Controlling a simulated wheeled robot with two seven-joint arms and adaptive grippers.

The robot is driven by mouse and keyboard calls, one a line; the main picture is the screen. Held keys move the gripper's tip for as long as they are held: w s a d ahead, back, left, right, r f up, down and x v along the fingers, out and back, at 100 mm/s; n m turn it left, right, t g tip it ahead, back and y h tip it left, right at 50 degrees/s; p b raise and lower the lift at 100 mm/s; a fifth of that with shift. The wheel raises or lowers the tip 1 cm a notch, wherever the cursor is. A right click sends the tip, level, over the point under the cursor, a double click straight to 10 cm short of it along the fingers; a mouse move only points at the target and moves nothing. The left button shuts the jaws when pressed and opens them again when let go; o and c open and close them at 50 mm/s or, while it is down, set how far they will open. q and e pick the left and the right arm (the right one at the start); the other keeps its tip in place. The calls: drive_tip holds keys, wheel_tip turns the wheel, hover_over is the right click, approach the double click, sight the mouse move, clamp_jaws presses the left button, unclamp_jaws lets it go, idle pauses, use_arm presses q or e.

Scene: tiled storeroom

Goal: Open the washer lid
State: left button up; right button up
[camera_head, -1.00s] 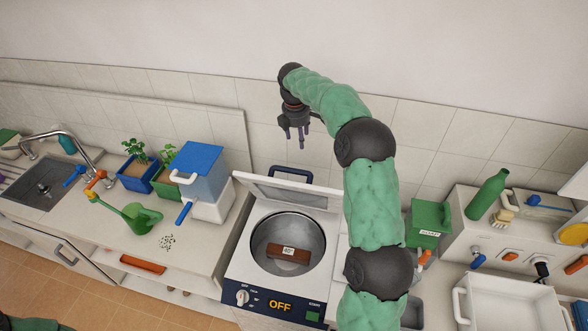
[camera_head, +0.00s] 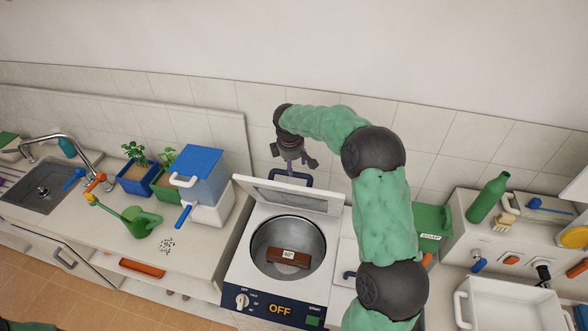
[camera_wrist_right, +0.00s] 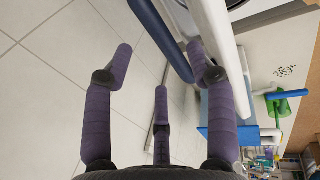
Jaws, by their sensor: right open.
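The washer (camera_head: 236,262) stands in the middle with its white lid (camera_head: 318,199) raised and tilted back. Its round drum (camera_head: 315,238) is uncovered, with a brown block marked "40°" (camera_head: 288,258) inside. The lid's dark blue handle (camera_head: 304,184) shows behind its upper edge. My right gripper (camera_head: 293,160) is open and empty, fingers pointing down just above the handle and behind the lid. In the right wrist view, the blue handle (camera_wrist_right: 160,38) runs close to the right finger of the open gripper (camera_wrist_right: 160,66); contact cannot be told. My left gripper is out of view.
To the left are a blue-lidded container (camera_head: 200,160), plant pots and a green watering can (camera_head: 140,222). To the right are a green box (camera_head: 430,220), a green bottle (camera_head: 487,198) and a white basin (camera_head: 505,300). The tiled wall (camera_head: 225,115) is close behind.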

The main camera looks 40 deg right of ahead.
sight(295, 192)
drive_tip(key=shift+p+x, duration=0.35)
drive_tip(key=shift+x, duration=2.15)
clamp_jaws()
